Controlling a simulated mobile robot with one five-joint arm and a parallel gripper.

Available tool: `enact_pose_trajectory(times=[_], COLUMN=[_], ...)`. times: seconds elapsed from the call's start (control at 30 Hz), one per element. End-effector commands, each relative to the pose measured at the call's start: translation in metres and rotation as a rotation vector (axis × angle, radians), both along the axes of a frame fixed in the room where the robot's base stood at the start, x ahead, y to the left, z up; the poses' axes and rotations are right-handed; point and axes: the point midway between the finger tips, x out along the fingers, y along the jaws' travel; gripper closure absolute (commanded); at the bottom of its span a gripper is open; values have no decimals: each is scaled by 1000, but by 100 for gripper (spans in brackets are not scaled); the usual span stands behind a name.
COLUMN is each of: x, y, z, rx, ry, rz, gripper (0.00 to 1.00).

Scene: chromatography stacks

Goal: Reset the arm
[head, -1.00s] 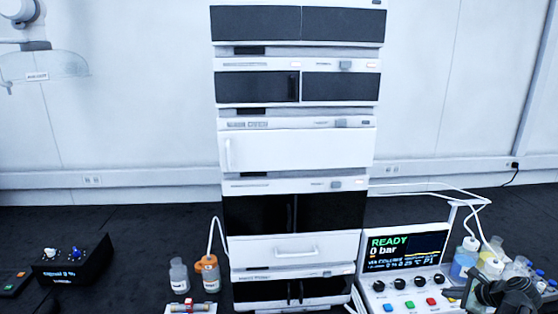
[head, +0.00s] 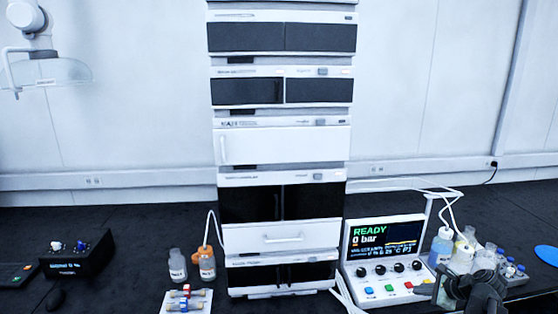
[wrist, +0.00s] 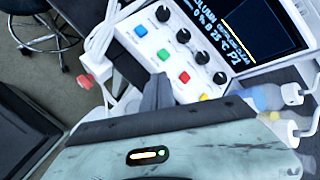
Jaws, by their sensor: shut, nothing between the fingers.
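My gripper (head: 432,290) is at the lower right of the head view, dark and partly cut off by the bottom edge, in front of the bottles beside the control box. In the wrist view my gripper (wrist: 155,92) shows as dark fingers brought together, with nothing between them. They point toward the lower edge of the control box (wrist: 172,62), which has black knobs and coloured buttons. The same control box (head: 385,255) reads READY and 0 bar in the head view.
The tall chromatography stack (head: 281,150) stands mid-bench. Bottles (head: 460,255) and small vials crowd the right, close to my arm. Two bottles (head: 207,263) and a white tray (head: 170,305) stand left of the stack. The bench (head: 120,270) between tray and black box is mostly clear.

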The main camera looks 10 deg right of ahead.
Motion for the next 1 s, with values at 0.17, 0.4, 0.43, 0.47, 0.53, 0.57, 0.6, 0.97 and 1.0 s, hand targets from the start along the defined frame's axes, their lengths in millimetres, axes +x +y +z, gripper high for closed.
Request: enact_pose_trajectory(times=[0.17, 0.4, 0.43, 0.47, 0.53, 0.57, 0.6, 0.97, 1.0], x=[35, 81, 86, 89, 91, 89, 85, 11, 5], y=[54, 178, 201, 226, 285, 307, 335, 443, 433], z=[4, 1, 0, -2, -8, -10, -14, -43, -45], rx=[-1, -41, -57, -79, -149, -185, -235, -754, -799], ry=[1, 42, 54, 66, 95, 107, 121, 235, 255], rz=[96, 312, 359, 416, 564, 630, 720, 1559, 1630], gripper=[100, 100, 100, 100, 100, 100, 100, 100, 100])
